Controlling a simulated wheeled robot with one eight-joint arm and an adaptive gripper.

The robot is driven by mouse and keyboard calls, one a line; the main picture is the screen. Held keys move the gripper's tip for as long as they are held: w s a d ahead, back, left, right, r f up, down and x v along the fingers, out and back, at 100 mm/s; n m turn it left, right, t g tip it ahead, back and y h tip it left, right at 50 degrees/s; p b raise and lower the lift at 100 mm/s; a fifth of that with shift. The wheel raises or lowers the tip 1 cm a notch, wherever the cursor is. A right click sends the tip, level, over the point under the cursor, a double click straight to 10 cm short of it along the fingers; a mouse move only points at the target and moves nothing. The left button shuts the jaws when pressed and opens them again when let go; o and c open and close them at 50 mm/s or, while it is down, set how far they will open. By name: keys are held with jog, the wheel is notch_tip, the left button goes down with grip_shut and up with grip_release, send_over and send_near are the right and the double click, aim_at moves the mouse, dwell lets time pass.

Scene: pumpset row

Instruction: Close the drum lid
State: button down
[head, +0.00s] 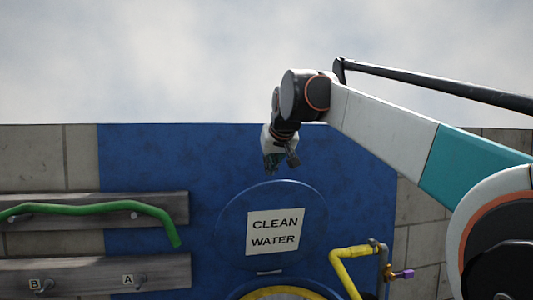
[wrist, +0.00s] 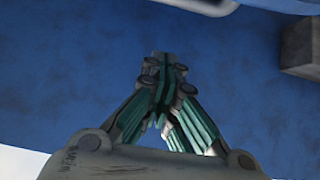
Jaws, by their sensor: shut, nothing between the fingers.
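The drum lid (head: 230,222) is a round blue disc with a white "CLEAN WATER" label (head: 274,232). It stands raised, nearly upright, facing me in the head view. Below it, the drum's yellow rim (head: 280,292) shows at the bottom edge; most of the drum is out of view. My gripper (head: 280,168) hangs just above the lid's top edge in the picture; I cannot tell whether it touches. In the wrist view my gripper (wrist: 165,75) has its green fingers together with nothing between them. A pale curved edge at the top there is probably the lid.
A blue wall panel (head: 160,160) stands behind. At left, a green hose (head: 95,206) hangs on a board, above another board (head: 90,278) with hooks A and B. A yellow pipe (head: 342,265) with a purple-handled valve (head: 403,273) stands right of the drum.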

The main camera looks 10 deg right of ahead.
jog(key=s+f, duration=0.1)
jog(key=s+f+p, duration=0.1)
jog(key=shift+s+f, duration=0.15)
jog(key=shift+f, duration=0.45)
jog(key=shift+r, duration=0.1)
